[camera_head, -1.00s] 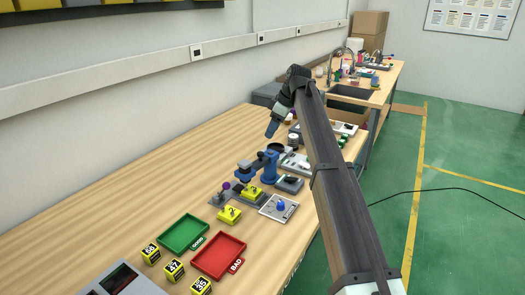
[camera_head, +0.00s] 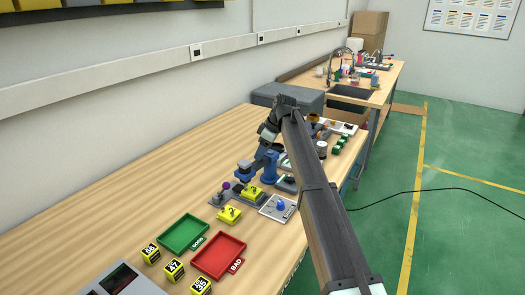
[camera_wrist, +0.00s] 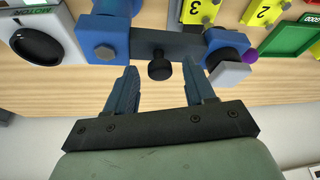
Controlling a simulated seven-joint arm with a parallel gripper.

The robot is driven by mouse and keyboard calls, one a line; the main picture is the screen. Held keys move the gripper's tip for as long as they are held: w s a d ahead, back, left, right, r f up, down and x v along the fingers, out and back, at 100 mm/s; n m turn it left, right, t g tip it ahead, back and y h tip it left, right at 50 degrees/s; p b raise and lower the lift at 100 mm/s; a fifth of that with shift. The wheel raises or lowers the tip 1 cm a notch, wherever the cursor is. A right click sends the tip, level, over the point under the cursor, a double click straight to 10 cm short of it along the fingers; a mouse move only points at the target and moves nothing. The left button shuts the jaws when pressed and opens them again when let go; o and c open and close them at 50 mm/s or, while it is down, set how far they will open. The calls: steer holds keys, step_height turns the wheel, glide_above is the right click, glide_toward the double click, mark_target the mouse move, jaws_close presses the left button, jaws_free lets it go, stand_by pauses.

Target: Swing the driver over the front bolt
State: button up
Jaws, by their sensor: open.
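A blue swing-arm fixture stands on the bench in the head view, its blue post (camera_head: 268,172) partly behind my arm. In the wrist view it shows as a dark bar (camera_wrist: 185,45) between blue blocks (camera_wrist: 105,38), with a black knob (camera_wrist: 160,68) on the bar. I take this for the driver. My gripper (camera_wrist: 160,75) is open, its fingertips on either side of the knob; contact cannot be told. A hex head (camera_wrist: 105,52) shows on the left block. I cannot tell which bolt is the front one.
Yellow numbered blocks (camera_wrist: 198,11), a green tray (camera_head: 184,233) and a red tray (camera_head: 219,257) lie nearby. A plate with a blue knob (camera_head: 280,207) sits at the bench's front edge. Bench at the wall side is clear.

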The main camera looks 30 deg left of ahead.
jaws_close()
stand_by(0.4)
